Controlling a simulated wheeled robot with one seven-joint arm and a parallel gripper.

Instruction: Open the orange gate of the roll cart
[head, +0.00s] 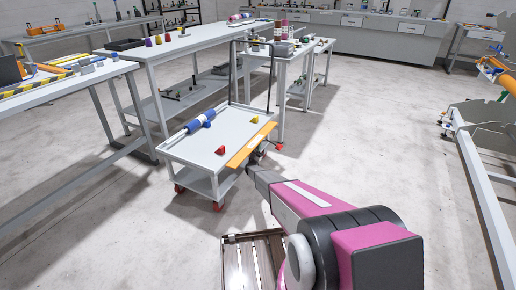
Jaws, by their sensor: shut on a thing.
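The roll cart (185,150) is a light grey trolley with red casters and a tall dark handle frame at its far end. The orange gate (250,144) is a flat bar along the cart's right edge, at the top shelf. My gripper (256,156) is at the gate's right side, near its middle, at the end of my pink and grey arm. It is shut on the gate, though the fingers are small, dark and partly hidden. A blue roll with white ends (200,122) lies on the cart top.
Small red (220,150) and yellow (254,119) pieces sit on the cart top. Grey workbenches (60,95) stand left and behind. A white frame rail (485,195) runs along the right. The floor (370,130) between cart and rail is clear.

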